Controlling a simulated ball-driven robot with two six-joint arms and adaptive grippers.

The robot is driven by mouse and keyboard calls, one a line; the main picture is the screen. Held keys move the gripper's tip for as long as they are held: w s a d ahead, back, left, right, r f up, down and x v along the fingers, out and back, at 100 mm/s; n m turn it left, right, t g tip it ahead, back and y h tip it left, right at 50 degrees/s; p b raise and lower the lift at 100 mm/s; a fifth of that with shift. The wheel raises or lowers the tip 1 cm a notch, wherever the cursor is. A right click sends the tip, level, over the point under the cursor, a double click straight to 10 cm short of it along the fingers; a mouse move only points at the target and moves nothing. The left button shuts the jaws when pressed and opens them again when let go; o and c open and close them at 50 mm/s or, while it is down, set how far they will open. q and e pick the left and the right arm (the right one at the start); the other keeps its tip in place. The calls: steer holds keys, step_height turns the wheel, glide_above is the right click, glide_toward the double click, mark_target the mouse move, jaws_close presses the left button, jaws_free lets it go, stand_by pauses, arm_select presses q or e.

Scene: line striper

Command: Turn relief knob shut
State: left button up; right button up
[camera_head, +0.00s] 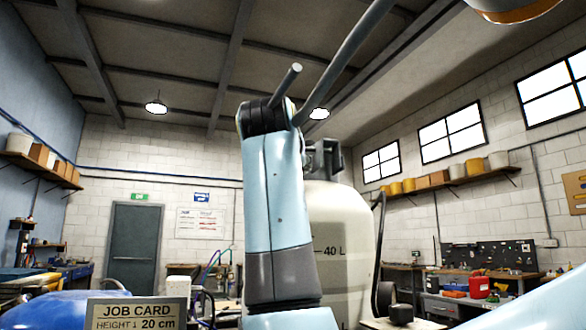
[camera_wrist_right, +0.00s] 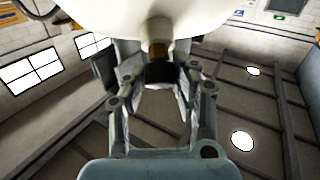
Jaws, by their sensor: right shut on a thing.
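The pale cream tank (camera_head: 345,240) marked 40 L stands in the middle of the head view, partly hidden by my right arm. My right gripper (camera_head: 325,155) is at the tank's top, and its tips are partly hidden there. In the right wrist view the tank (camera_wrist_right: 150,15) fills the top edge. A short brass stem (camera_wrist_right: 158,49) comes out of it and carries a dark relief knob (camera_wrist_right: 160,72). My right gripper (camera_wrist_right: 159,78) has its fingers on both sides of this knob and is shut on it. My left gripper is in neither view.
A job card (camera_head: 135,314) reading 20 cm stands at the lower left. A black hose (camera_head: 380,225) runs down the tank's right side. A workbench (camera_head: 450,305) with a red container (camera_head: 479,287) stands at the back right. A grey door (camera_head: 134,247) is at the back left.

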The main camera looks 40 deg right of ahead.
jaws_close()
steer(key=shift+p, duration=0.3)
steer(key=n+p, duration=0.1)
steer(key=n+t+y+p, duration=0.1)
steer(key=shift+r+n, duration=0.2)
steer(key=shift+n, duration=0.1)
steer(key=shift+f+n+y+p, duration=0.15)
steer(key=shift+n+y+p, duration=0.4)
steer(key=shift+n+y, duration=0.15)
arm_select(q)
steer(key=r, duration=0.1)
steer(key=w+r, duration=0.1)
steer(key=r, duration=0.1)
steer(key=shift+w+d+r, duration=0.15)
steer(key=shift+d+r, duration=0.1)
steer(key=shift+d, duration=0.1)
arm_select(e)
steer(key=shift+f, duration=0.15)
